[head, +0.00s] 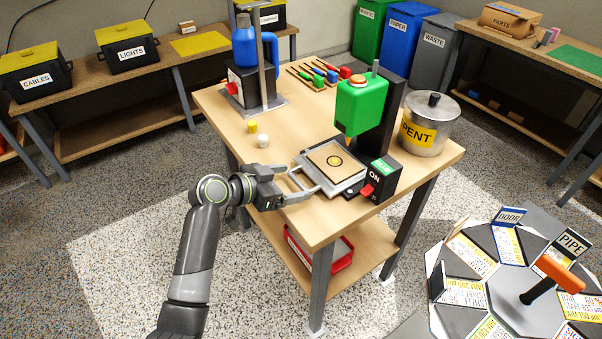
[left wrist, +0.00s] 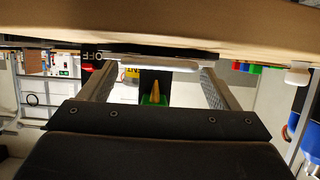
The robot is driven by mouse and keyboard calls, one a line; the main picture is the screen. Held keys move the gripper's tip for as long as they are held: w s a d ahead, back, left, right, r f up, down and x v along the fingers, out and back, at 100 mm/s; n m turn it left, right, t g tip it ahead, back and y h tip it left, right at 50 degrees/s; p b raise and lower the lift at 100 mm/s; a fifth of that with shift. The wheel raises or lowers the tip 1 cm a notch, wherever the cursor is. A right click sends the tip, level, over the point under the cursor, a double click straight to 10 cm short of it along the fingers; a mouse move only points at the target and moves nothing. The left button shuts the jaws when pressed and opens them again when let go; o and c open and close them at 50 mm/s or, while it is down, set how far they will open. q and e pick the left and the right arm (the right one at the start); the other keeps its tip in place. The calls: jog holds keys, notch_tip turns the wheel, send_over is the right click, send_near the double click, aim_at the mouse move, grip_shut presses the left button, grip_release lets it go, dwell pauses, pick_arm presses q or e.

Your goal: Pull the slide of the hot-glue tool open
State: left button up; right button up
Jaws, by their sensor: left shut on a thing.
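The hot-glue tool has a green head (head: 361,108) on a black column (head: 386,110). A red switch (head: 368,190) sits on its black box, beside the word ON. My left gripper (head: 298,185) is shut on this handle. The left wrist view shows a pale bar (left wrist: 150,63) between my fingers. My right gripper is out of view.
A metal SPENT pot (head: 430,125) stands right of the tool. A yellow and a white cap (head: 263,141) lie left of it. A press with a blue bottle (head: 245,45) stands at the back left. Free floor lies left of the table (head: 285,125).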

pick_arm(q)
jog(key=s+a, duration=0.2)
jog(key=a, duration=0.1)
jog(key=s+a, duration=0.2)
jog(key=shift+a, duration=0.25)
jog(key=o, duration=1.3)
jog(key=shift+d, duration=0.1)
jog(key=shift+c, duration=0.2)
jog(key=b+v, duration=0.1)
jog(key=v, duration=1.6)
jog(key=shift+s, duration=0.15)
jog(key=shift+a, duration=0.25)
